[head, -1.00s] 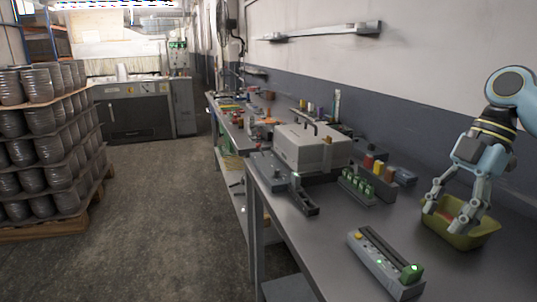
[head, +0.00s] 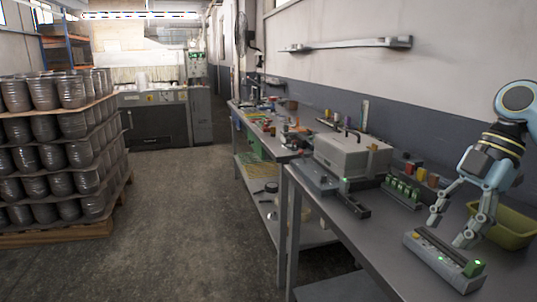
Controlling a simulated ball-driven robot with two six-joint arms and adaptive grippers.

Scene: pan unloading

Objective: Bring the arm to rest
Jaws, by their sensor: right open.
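My right gripper (head: 449,235) is open over the grey workbench (head: 330,226) at the right of the head view. Its fingers point down. In the picture they overlap the far side of a grey device with green lights (head: 432,262); I cannot tell if they touch it. No object shows between the fingers. A yellow-green pan (head: 518,228) stands behind and right of the gripper, partly hidden by it and cut by the frame edge. My left gripper is not in view.
A grey box-shaped machine (head: 345,152) stands on the bench, with a rack of green parts (head: 402,193) beside it. A second bench (head: 262,145) stands farther back. A pallet of stacked metal pots (head: 62,150) is at the left. The floor (head: 180,220) between is clear.

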